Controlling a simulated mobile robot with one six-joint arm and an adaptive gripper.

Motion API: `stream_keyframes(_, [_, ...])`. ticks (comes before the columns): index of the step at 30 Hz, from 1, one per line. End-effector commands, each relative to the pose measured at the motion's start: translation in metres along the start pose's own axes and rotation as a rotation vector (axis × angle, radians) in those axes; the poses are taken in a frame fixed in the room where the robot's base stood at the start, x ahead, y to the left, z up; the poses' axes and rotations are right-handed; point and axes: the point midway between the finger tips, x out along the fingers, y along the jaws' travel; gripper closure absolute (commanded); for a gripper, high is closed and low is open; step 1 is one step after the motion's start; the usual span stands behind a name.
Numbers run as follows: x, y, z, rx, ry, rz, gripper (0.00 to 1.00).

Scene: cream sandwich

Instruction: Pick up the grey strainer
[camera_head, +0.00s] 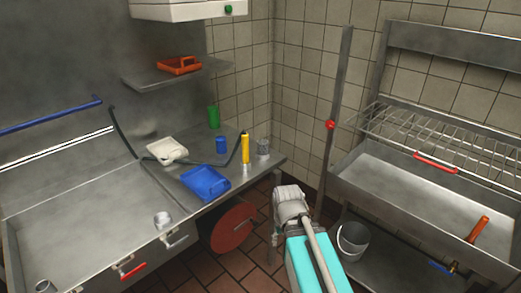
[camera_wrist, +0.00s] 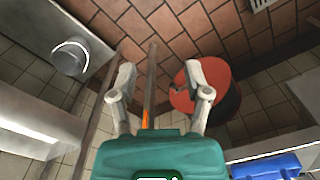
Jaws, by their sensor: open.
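A small grey, round, cup-like thing (camera_head: 263,147) stands on the far right corner of the left counter, right of a yellow bottle; it may be the grey strainer, but it is too small to be sure. My gripper (camera_wrist: 160,68) shows in the wrist view with its two fingers wide apart and nothing between them. It hangs over the tiled floor, apart from the counter. In the head view my arm reaches up from the bottom, right of the counter, and I cannot make out the fingers there.
A blue tray (camera_head: 205,183), white container (camera_head: 167,151), yellow bottle (camera_head: 245,148), blue cup (camera_head: 221,145) and green cylinder (camera_head: 213,117) stand on the counter. A red disc (camera_head: 234,228) is below it. A metal bucket (camera_head: 352,240) stands at the right, under the sink (camera_head: 420,195).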

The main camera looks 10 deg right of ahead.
Motion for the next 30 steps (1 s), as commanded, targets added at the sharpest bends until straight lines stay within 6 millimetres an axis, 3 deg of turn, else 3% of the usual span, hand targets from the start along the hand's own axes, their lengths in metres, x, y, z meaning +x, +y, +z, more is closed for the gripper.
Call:
stream_keyframes(1, [0.0,0.0,-0.002,0.001,0.004,0.002,0.21])
stream_keyframes(4, [-0.001,0.001,-0.009,0.009,0.023,0.009,0.02])
stream_keyframes(5, [-0.002,0.001,-0.013,0.012,0.033,0.013,0.0])
stream_keyframes(11, [-0.011,0.014,-0.061,0.064,0.168,0.062,0.0])
stream_keyframes(17, [-0.035,0.018,-0.142,0.125,0.416,0.121,0.0])
stream_keyframes(24, [-0.083,0.011,-0.245,0.165,0.765,0.145,0.0])
stream_keyframes(30, [-0.121,-0.002,-0.303,0.159,0.992,0.12,0.0])
